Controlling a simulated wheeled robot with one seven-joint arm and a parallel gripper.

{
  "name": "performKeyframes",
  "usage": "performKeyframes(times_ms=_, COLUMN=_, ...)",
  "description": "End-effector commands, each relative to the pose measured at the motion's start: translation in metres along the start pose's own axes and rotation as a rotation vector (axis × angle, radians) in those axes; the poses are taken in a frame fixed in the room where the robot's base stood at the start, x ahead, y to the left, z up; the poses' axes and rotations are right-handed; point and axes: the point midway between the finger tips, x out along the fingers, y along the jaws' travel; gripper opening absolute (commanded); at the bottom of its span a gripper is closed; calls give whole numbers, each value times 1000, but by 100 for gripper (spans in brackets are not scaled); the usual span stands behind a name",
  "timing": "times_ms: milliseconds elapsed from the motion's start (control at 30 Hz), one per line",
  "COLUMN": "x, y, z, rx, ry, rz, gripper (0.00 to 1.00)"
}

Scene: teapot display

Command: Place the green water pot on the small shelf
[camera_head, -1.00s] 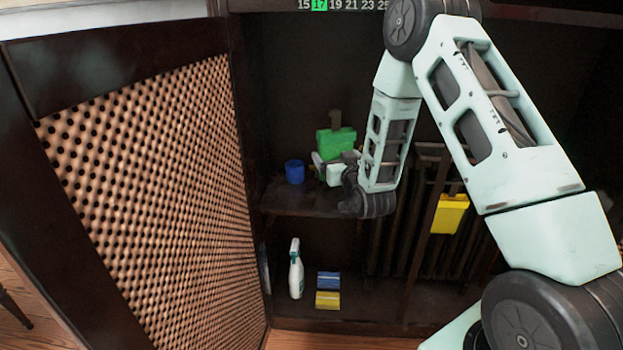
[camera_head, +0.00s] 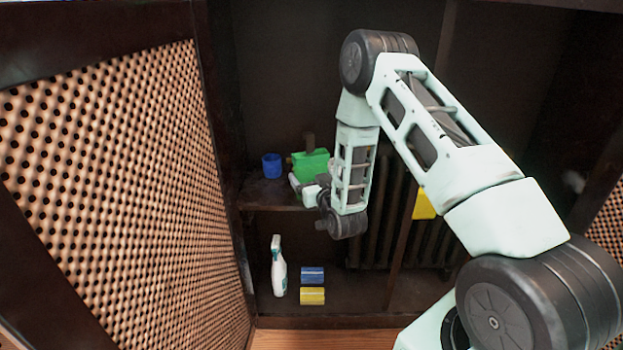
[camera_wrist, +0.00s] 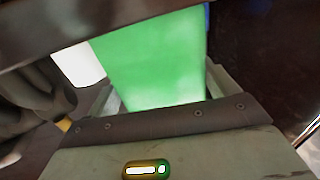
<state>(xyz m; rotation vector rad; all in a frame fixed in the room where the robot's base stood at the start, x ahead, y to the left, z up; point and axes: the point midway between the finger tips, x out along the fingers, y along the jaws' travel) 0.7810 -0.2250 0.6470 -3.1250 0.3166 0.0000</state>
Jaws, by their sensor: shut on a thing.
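The green water pot (camera_head: 311,163) is at the small shelf (camera_head: 272,201) in the dark cabinet. My gripper (camera_head: 302,188) is shut on the pot from its near side, with the arm reaching in from the right. In the wrist view the pot's green body (camera_wrist: 150,60) fills the space between the fingers. The pot looks roughly upright at shelf height. My gripper hides its lower part, so I cannot tell whether it touches the shelf.
A blue cup (camera_head: 271,165) stands on the shelf left of the pot. Below are a white spray bottle (camera_head: 278,268), a blue sponge (camera_head: 312,274) and a yellow sponge (camera_head: 312,296). A perforated door (camera_head: 120,190) stands open at left.

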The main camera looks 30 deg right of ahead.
Motion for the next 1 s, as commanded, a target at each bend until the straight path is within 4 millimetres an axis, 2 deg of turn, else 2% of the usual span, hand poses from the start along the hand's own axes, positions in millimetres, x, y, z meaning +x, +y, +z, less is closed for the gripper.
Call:
performKeyframes(times_ms=200, x=0, y=0, z=2, rx=0, ry=2, rz=0, gripper=68)
performKeyframes(times_ms=233, x=0, y=0, z=2, rx=0, ry=0, rz=0, gripper=92)
performKeyframes(times_ms=267, x=0, y=0, z=1, rx=0, ry=0, rz=0, gripper=100)
performKeyframes(times_ms=567, x=0, y=0, z=-3, rx=0, ry=0, rz=0, gripper=100)
performKeyframes(times_ms=633, x=-7, y=0, z=0, rx=0, ry=-3, rz=-1, gripper=100)
performKeyframes(times_ms=767, x=-29, y=0, z=-1, rx=0, ry=-5, rz=-1, gripper=100)
performKeyframes(times_ms=1000, x=-80, y=0, z=0, rx=0, ry=-6, rz=-1, gripper=100)
